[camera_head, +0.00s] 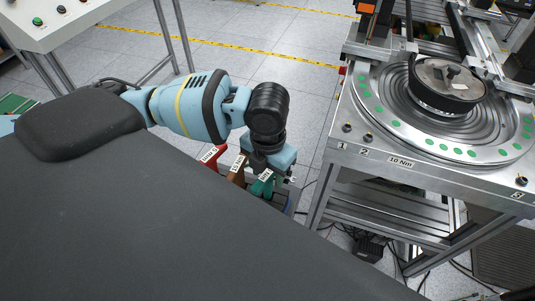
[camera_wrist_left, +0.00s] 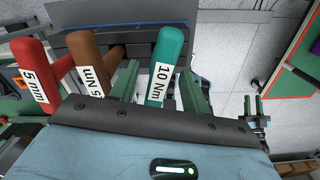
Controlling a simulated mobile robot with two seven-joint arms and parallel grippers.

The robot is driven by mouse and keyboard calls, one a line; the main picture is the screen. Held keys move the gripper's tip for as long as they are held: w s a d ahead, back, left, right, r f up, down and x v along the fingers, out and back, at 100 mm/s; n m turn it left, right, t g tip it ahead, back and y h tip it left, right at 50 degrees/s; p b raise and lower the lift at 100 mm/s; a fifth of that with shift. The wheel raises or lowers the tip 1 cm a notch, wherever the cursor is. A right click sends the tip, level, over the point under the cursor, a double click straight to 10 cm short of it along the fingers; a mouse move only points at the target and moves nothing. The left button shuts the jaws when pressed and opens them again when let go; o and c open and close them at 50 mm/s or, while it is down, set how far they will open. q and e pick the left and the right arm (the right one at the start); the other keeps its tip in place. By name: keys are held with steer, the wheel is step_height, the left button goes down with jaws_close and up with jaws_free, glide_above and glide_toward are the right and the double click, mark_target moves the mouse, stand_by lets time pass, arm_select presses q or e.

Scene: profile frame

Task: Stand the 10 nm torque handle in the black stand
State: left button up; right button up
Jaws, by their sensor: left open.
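The teal torque handle marked 10 Nm (camera_wrist_left: 172,46) stands tilted at the right end of a row of handles in the left wrist view. In the head view the teal handle (camera_head: 262,184) is partly hidden under my left gripper (camera_head: 271,180). My left gripper (camera_wrist_left: 159,72) is open, one green finger on each side of the teal handle. Whether a finger touches it, I cannot tell. A dark grey panel (camera_wrist_left: 108,42) lies behind the handles; I cannot tell whether it is part of the black stand.
Tiled floor lies between.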

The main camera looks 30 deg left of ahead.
arm_select(q)
step_height(320, 180, up, 5)
steer(key=shift+r, duration=0.65)
stand_by(0.4)
